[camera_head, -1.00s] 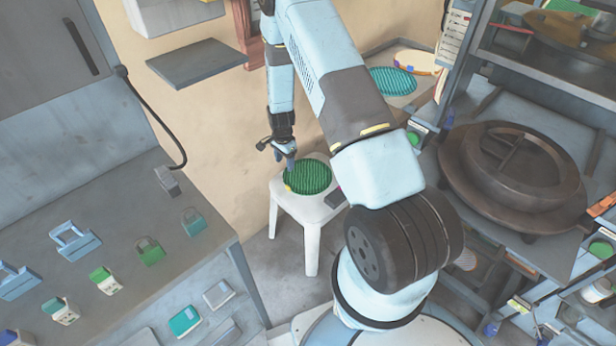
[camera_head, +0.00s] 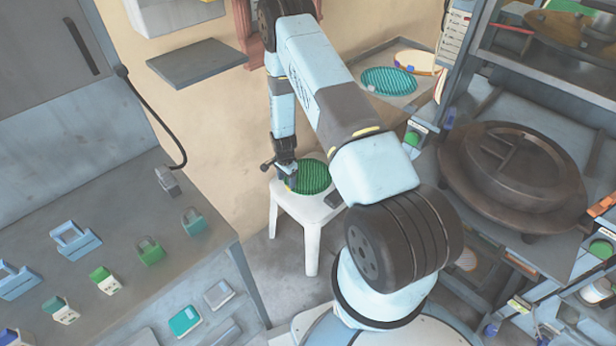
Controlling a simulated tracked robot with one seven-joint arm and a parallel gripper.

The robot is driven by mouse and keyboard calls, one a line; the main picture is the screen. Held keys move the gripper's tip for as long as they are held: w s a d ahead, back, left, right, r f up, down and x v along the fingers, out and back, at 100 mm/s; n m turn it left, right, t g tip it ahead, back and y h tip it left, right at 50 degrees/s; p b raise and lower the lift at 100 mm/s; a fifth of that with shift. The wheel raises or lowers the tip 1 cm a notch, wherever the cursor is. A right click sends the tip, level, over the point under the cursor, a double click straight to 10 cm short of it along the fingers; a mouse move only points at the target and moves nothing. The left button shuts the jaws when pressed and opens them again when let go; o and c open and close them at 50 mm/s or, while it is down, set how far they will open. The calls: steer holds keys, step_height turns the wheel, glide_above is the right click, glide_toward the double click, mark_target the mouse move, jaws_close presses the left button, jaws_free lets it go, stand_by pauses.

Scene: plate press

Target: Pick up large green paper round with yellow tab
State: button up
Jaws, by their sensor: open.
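The large green paper round (camera_head: 314,178) lies flat on a white stool (camera_head: 296,208). It is ribbed. My gripper (camera_head: 290,186) is open at the left edge of the round, low over it. The round's left edge and its yellow tab are hidden behind my gripper. I cannot tell whether the fingers touch the round or the stool top.
A small dark object (camera_head: 334,200) lies on the stool's right corner. A teal ribbed round (camera_head: 388,80) lies on a tray behind. A round press (camera_head: 520,165) stands at the right, and a bench (camera_head: 130,250) with padlocks at the left.

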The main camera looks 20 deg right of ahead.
mark_target(288, 190)
steer(key=shift+f, duration=1.9)
steer(key=shift+w, duration=0.1)
jaws_close()
steer(key=shift+r, duration=0.15)
